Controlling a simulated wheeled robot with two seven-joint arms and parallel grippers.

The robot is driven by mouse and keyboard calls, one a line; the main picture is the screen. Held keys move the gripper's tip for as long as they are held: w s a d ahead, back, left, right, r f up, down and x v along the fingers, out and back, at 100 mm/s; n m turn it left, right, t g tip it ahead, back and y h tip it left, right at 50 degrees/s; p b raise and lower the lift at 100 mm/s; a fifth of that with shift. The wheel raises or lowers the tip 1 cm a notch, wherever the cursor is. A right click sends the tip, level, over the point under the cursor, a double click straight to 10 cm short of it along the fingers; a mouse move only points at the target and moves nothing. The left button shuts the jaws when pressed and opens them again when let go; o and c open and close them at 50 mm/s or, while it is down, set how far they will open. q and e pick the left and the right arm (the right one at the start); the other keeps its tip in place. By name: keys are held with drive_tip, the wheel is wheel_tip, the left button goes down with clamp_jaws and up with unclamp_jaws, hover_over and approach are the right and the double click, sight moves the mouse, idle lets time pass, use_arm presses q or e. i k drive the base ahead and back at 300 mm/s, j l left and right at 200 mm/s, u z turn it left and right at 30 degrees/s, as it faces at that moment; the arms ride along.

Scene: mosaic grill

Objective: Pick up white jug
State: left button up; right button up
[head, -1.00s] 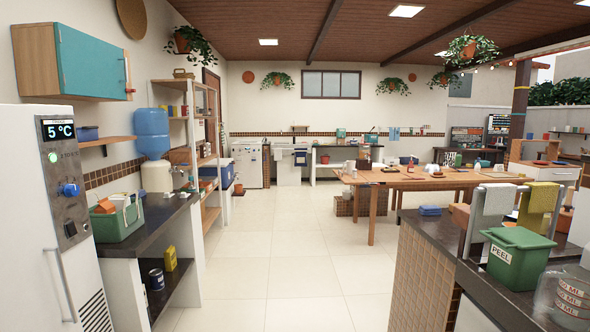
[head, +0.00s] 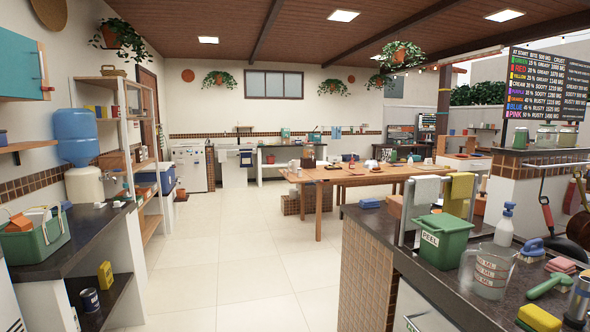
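I cannot make out a white jug for certain. A small white object (head: 294,165) stands at the left end of the wooden table (head: 319,205); it is too far away to tell whether it is a jug. A clear measuring jug (head: 489,272) with red markings stands on the dark counter at the right, beside the green PEEL bin (head: 442,240). Neither of my grippers is in view.
Tiled floor (head: 245,255) is open between the left counter (head: 95,240) and the right counter (head: 400,250). A spray bottle (head: 505,224), brush (head: 532,249) and sponge (head: 539,319) crowd the right counter.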

sight(295, 163)
drive_tip(key=i+u, duration=0.35)
drive_tip(key=i, duration=5.1)
drive_tip(key=i+j+z, duration=0.1)
drive_tip(key=i, duration=0.5)
drive_tip(key=i+j, duration=0.15)
drive_tip(key=i, duration=0.45)
drive_tip(key=i+j+z, duration=0.1)
drive_tip(key=i+z, duration=0.3)
drive_tip(key=i+j+z, duration=0.15)
drive_tip(key=i+z, duration=0.25)
drive_tip(key=i+j+z, duration=0.2)
drive_tip(key=z, duration=0.2)
drive_tip(key=i+j+z, duration=0.25)
drive_tip(key=j+z, duration=0.15)
drive_tip(key=i+j+z, duration=0.2)
drive_tip(key=j+z, duration=0.2)
